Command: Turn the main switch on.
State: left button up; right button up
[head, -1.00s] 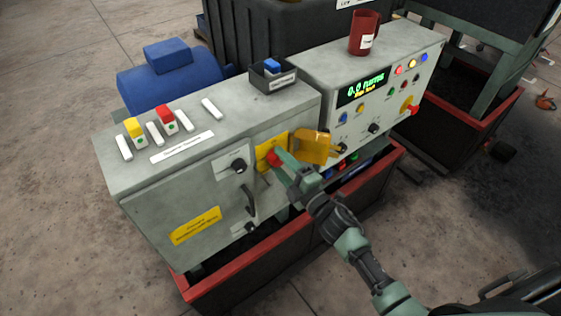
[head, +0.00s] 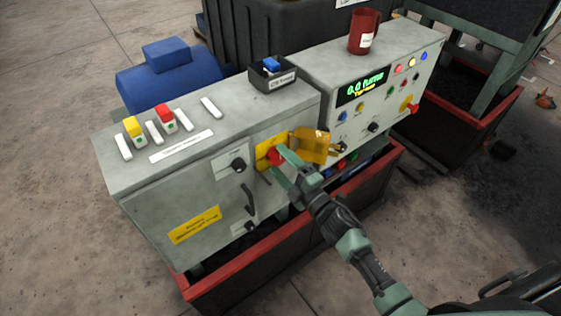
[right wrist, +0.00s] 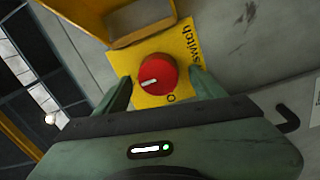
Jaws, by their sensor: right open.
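The main switch (right wrist: 157,74) is a round red knob with a white mark, on a yellow plate (right wrist: 187,60) that reads "Switch". In the head view the red knob (head: 274,157) sits on the front of the grey cabinet. My right gripper (right wrist: 160,88) is open, with one green finger on each side of the knob. Whether the fingers touch it I cannot tell. In the head view the right gripper (head: 281,165) reaches the knob from the lower right. A yellow flap (head: 314,146) stands open beside the switch. My left gripper is not in view.
The grey cabinet (head: 160,205) has a black handle (head: 248,200) and a small black knob (head: 238,165) left of the switch. A control panel (head: 400,110) with buttons and a display is to the right. A red mug (head: 363,32) and a black tray (head: 272,78) stand on top.

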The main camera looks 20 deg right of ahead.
jog(key=b+v, duration=0.1)
jog(key=v, duration=0.6)
jog(key=shift+s+d, duration=0.1)
jog(key=s+d+f+m+g+h, duration=0.2)
jog(key=s+f+m+g, duration=0.15)
jog(key=f, duration=0.75)
jog(key=s+d+f+m+g+h, duration=0.15)
jog(key=s+f+m, duration=0.3)
jog(key=f, duration=0.65)
jog(key=s+d+f+m+g+h, duration=0.1)
jog(key=s+f+m+g+h, duration=0.3)
jog(key=f, duration=0.8)
jog(key=s+f+m+g, duration=0.1)
jog(key=s+f, duration=0.4)
jog(key=s, duration=0.5)
jog(key=s+f+m+g, duration=0.2)
jog(key=s+f+g, duration=0.2)
jog(key=s, duration=0.7)
jog(key=s+f+m+g+y, duration=0.1)
jog(key=s+f+m+g, duration=0.1)
jog(key=s+f, duration=0.5)
jog(key=s, duration=0.3)
jog(key=shift+s+g, duration=0.25)
jog(key=shift+g, duration=0.05)
jog(key=shift+a, duration=0.1)
